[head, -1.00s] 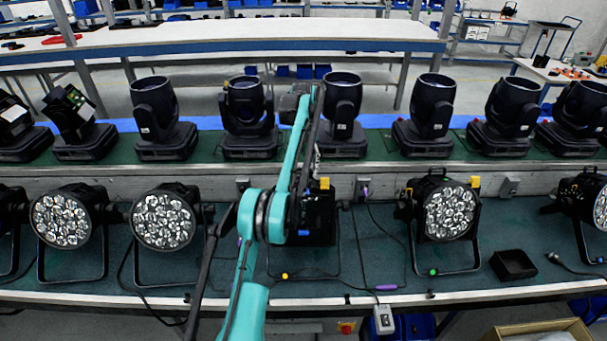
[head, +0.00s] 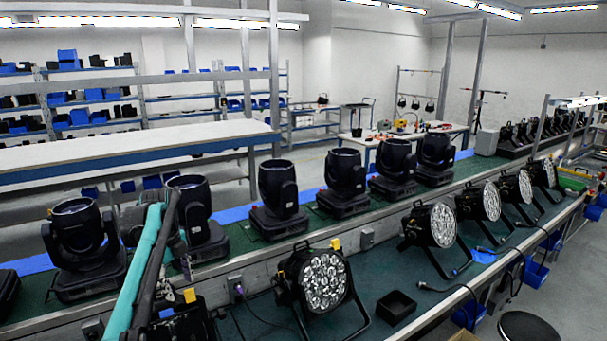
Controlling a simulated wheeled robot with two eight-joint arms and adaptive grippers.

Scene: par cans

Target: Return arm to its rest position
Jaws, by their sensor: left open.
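My left arm comes in at the lower left of the head view, as a teal and black link rising steeply. My left gripper (head: 136,222), small and dark at its top end, is open. It appears between two black moving-head lights, with no object visible in it. The fingertips are hard to make out against the dark lights. A black par can (head: 322,281) with a round face of clear lenses stands on the bench to the right of the arm. Another par can (head: 433,224) stands farther right. My right gripper is out of view.
Several moving-head lights, including one (head: 278,195), line the raised back shelf. A small black tray (head: 396,307) lies on the green bench near its front edge. More par cans (head: 479,201) recede to the right. A round black stool (head: 530,327) stands at the lower right.

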